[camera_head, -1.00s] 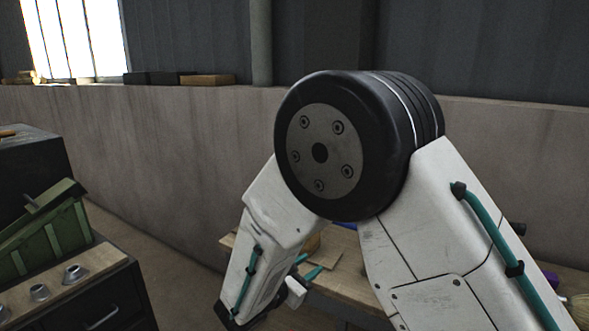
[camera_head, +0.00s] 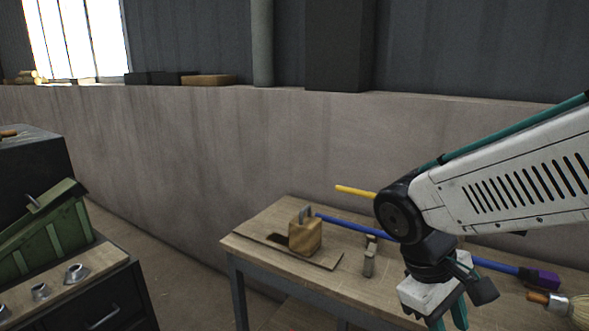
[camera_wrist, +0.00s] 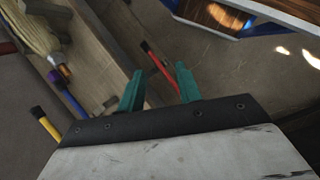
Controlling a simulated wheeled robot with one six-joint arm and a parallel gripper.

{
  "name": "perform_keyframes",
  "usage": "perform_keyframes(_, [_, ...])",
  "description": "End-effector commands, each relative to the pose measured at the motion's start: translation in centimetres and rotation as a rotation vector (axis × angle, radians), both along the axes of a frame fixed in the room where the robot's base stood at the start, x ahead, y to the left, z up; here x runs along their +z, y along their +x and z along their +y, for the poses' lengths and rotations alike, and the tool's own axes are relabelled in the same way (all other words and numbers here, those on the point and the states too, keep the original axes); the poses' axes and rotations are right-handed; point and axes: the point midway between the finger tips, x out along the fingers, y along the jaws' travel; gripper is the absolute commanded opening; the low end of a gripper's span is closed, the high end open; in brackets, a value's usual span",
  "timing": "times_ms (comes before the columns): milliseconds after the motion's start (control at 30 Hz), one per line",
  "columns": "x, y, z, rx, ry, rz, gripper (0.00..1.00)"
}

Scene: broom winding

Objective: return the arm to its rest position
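My gripper (camera_head: 450,318) hangs at the lower right of the head view, with its teal fingers at the bottom edge, over the workbench's near right part. In the wrist view its two teal fingers (camera_wrist: 160,88) stand apart with nothing held between them. My arm reaches in from the right edge and bends down at a black joint. A broom head with pale bristles (camera_head: 580,308) lies at the lower right, and its bristles also show in the wrist view (camera_wrist: 35,28). The fingers are apart from it.
The wooden workbench (camera_head: 270,222) bears a wooden block (camera_head: 306,237), a blue rod (camera_head: 345,224) with a purple end (camera_head: 541,279), and a yellow rod (camera_head: 355,191). A red rod (camera_wrist: 160,66) shows beyond the fingers. A green crate (camera_head: 45,232) stands on the left cabinet.

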Motion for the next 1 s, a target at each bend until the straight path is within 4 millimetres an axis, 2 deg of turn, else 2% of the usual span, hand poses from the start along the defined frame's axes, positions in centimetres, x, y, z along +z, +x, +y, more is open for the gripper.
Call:
perform_keyframes(100, [1.5,-2.8,-0.5,-0.171,0.143,-0.084,0.34])
perform_keyframes(200, [2.6,-4.7,-0.7,-0.293,0.248,-0.157,0.34])
perform_keyframes(400, [4.7,-7.0,-1.8,-0.436,0.356,-0.301,0.34])
perform_keyframes(600, [6.0,-7.5,-3.2,-0.488,0.363,-0.386,0.34])
perform_keyframes(1000, [6.0,-7.5,-3.4,-0.493,0.36,-0.383,0.34])
